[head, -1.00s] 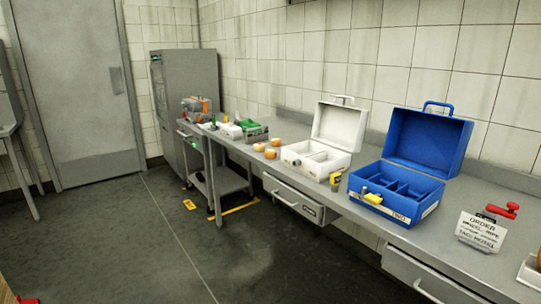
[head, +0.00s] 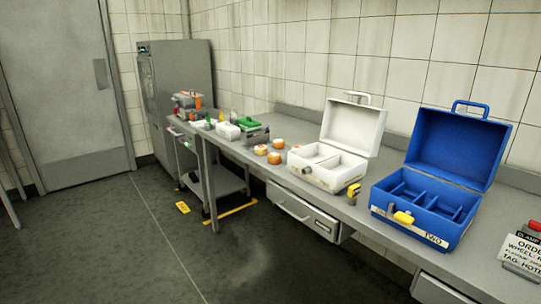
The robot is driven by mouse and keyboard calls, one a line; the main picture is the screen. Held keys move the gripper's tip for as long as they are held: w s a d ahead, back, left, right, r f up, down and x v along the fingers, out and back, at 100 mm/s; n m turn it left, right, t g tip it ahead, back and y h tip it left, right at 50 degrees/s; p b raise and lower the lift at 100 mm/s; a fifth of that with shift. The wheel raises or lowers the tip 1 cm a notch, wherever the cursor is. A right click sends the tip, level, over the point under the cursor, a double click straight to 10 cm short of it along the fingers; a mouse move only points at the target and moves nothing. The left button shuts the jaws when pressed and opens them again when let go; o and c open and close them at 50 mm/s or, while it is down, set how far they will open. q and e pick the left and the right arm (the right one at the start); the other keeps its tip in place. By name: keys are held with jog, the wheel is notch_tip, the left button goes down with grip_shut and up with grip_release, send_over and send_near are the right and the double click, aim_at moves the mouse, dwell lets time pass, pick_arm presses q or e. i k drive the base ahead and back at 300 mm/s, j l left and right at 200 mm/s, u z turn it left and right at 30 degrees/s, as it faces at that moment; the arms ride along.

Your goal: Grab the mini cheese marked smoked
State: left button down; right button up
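Several small orange and white mini cheeses (head: 275,157) stand on the long steel counter, left of the white case. They are too small for me to read any mark, so I cannot tell which is the smoked one. Neither of my grippers shows in the head view.
An open white case (head: 326,168) and an open blue case (head: 425,205) stand on the steel counter (head: 365,222). Green and white containers (head: 247,124) sit left of the cheeses. A sign (head: 524,250) stands at right. A low shelf trolley (head: 222,184) is below left. The floor in front is clear.

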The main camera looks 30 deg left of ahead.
aim_at(274, 158)
jog(key=i+j, duration=0.15)
jog(key=j, duration=0.2)
jog(key=i+j, duration=0.15)
jog(key=j, duration=0.2)
jog(key=i+j, duration=0.35)
jog(key=j, duration=0.3)
jog(key=i+j, duration=0.15)
jog(key=j, duration=0.2)
jog(key=i+j, duration=0.15)
jog(key=j, duration=0.3)
jog(key=i+j, duration=0.1)
jog(key=j, duration=0.3)
jog(key=i+j, duration=0.15)
jog(key=j, duration=0.3)
jog(key=i+j+z, duration=0.1)
jog(key=j, duration=0.3)
jog(key=i+j, duration=0.15)
jog(key=j, duration=0.3)
jog(key=i+j, duration=0.15)
jog(key=j, duration=0.3)
